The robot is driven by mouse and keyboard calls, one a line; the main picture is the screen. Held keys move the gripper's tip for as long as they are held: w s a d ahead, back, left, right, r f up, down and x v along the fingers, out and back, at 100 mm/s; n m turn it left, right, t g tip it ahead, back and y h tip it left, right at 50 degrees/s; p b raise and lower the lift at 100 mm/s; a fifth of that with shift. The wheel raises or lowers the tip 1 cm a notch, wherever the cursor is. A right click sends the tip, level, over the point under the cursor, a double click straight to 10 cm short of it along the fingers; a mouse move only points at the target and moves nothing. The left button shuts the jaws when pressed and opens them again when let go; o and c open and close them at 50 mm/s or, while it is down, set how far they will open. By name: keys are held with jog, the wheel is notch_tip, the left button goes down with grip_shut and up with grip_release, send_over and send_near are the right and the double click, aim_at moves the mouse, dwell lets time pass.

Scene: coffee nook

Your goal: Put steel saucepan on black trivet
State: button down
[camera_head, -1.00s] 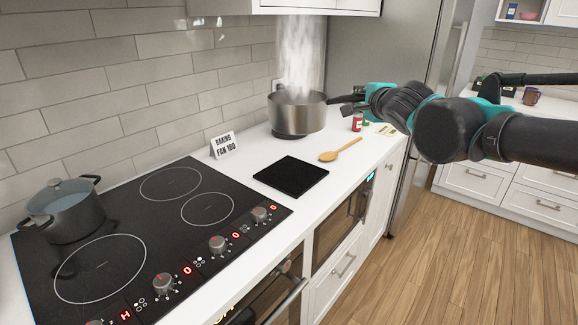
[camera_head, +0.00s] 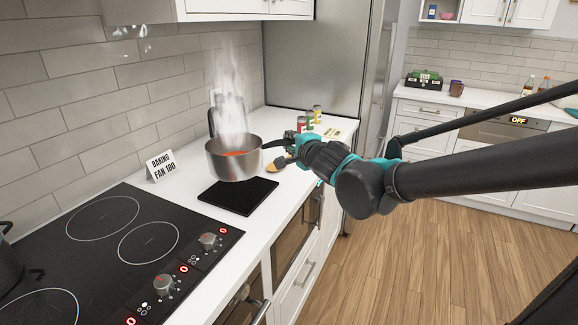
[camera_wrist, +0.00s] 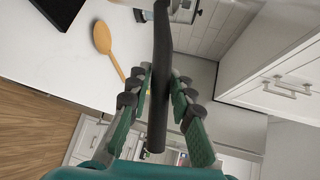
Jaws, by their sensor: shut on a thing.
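The steel saucepan (camera_head: 233,160) is in the head view, steaming, with reddish contents. It is upright, behind and partly overlapping the far edge of the black trivet (camera_head: 238,197); its exact height above the counter is hard to tell. The trivet is flat and bare on the white counter; a dark corner at the wrist view's upper left (camera_wrist: 28,14) appears to be it. My gripper (camera_head: 290,147) is at the right of the pan, shut on its black handle (camera_wrist: 160,82), which runs between the fingers in the wrist view. The pan's body is mostly out of the wrist view.
A wooden spoon (camera_head: 277,165) lies on the counter near the handle. Small jars (camera_head: 309,121) stand farther back. The black cooktop (camera_head: 120,250) is at the left, with a dark pot (camera_head: 8,265) at the frame edge. A "BAKING FAN 180" sign (camera_head: 161,166) stands by the wall.

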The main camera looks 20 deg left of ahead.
notch_tip(320, 180, down, 8)
jog(key=shift+r, duration=0.2)
jog(key=c, duration=1.3)
grip_release()
jog(key=shift+c, duration=0.2)
jog(key=shift+s, duration=0.1)
jog(key=v, duration=1.2)
jog(key=shift+d, duration=0.1)
